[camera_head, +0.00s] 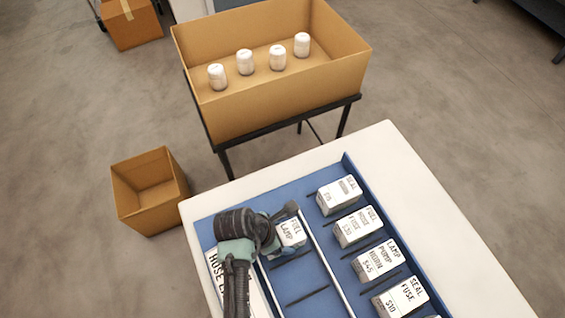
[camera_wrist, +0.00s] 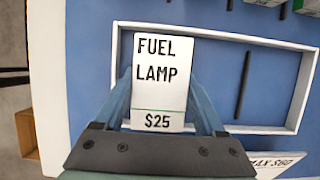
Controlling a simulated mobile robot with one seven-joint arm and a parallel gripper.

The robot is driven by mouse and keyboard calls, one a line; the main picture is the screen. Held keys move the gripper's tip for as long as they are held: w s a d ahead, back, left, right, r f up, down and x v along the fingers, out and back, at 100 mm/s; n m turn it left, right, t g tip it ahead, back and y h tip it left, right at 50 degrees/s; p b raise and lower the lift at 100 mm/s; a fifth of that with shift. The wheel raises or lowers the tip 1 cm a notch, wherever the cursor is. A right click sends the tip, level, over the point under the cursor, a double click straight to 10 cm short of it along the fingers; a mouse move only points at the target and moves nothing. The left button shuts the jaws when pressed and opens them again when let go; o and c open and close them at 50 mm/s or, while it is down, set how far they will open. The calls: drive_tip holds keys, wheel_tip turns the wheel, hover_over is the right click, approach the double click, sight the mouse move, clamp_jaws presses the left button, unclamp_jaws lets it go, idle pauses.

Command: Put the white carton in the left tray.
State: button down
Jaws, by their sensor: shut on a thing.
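My gripper (camera_wrist: 158,112) is shut on a white carton (camera_wrist: 162,70) marked FUEL LAMP $25, with a blue finger on each side of it. The carton also shows in the head view (camera_head: 291,233), partly behind my wrist. It is at the far end of the left tray, a white-rimmed tray (camera_head: 326,259) on the blue surface. In the wrist view the tray's white rim (camera_wrist: 225,36) runs around the carton's end. I cannot tell whether the carton touches the tray floor. The rest of the tray in view holds only dark divider bars.
Several white cartons (camera_head: 358,226) stand between black dividers along the right side of the blue surface (camera_head: 310,276). A HOUSE sign (camera_head: 216,268) lies left of my arm. Beyond the table are a large box (camera_head: 285,95) with several white canisters and an empty box (camera_head: 150,207).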

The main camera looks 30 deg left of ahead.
unclamp_jaws()
drive_tip(key=p+v, duration=0.1)
drive_tip(key=v, duration=1.1)
drive_tip(key=w+r+m+t+y, duration=0.2)
drive_tip(key=w+r+m+t, duration=0.4)
drive_tip(key=w+r, duration=0.6)
drive_tip(key=w+r+m+t+y, duration=0.2)
drive_tip(key=w+r+m+t, duration=0.4)
drive_tip(key=r, duration=1)
drive_tip(key=d+r+m+t, duration=0.3)
drive_tip(key=d+r+m, duration=0.15)
drive_tip(key=r, duration=0.75)
drive_tip(key=d+r+m+t, duration=0.3)
drive_tip(key=d+r+m, duration=0.15)
drive_tip(key=r, duration=0.65)
drive_tip(key=s+d+r+m+t, duration=0.2)
drive_tip(key=s+r+m+t, duration=0.1)
drive_tip(key=r, duration=0.4)
drive_tip(key=s+d+r+m+t+h, duration=0.1)
drive_tip(key=s+d+r+m+t, duration=0.2)
drive_tip(key=s+r, duration=0.3)
drive_tip(key=shift+r+m, duration=0.7)
